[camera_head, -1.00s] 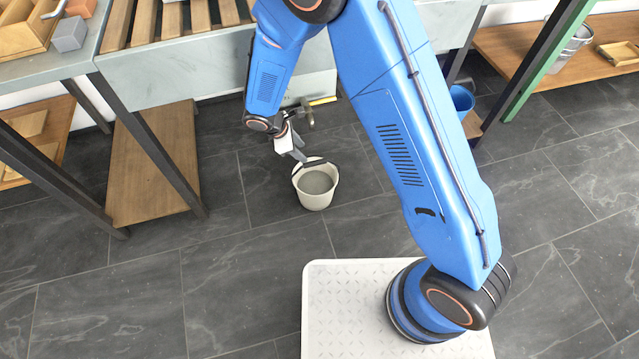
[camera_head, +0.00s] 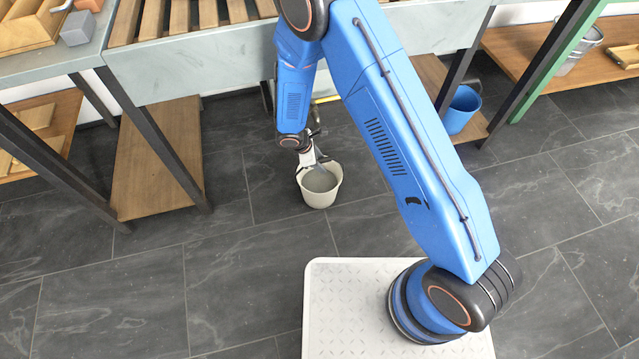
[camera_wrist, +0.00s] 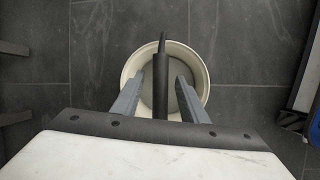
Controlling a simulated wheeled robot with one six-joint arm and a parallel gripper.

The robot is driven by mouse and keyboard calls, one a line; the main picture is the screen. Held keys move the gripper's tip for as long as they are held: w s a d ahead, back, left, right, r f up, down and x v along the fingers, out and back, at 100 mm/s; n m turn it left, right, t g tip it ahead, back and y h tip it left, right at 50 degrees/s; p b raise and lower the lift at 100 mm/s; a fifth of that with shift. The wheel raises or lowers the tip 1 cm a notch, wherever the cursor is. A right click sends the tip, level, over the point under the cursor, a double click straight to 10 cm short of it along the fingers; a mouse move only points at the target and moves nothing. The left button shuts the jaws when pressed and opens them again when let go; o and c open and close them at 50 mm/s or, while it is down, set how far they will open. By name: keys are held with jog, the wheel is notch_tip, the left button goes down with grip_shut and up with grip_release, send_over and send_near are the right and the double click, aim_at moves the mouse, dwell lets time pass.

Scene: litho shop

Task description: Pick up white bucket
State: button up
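The white bucket (camera_head: 321,201) stands upright on the dark tiled floor, in front of the slatted table. In the wrist view the bucket (camera_wrist: 196,62) lies straight below my gripper, with its round mouth facing up. A dark bar (camera_wrist: 160,85), which looks like the bucket's handle, runs across the mouth between my two fingers. My gripper (camera_wrist: 160,76) is open, with a visible gap between each finger and the bar. In the head view my gripper (camera_head: 317,163) is over the bucket's back left rim; the fingertips are hard to make out there.
A wooden lower shelf (camera_head: 160,160) and dark table legs stand left of the bucket. A blue bucket (camera_head: 461,110) sits on a low shelf to the right. A metal bucket (camera_head: 582,48) stands on the far right shelf. The floor in front is clear.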

jog(key=shift+x, duration=1.65)
grip_shut()
jog(key=shift+r, duration=0.1)
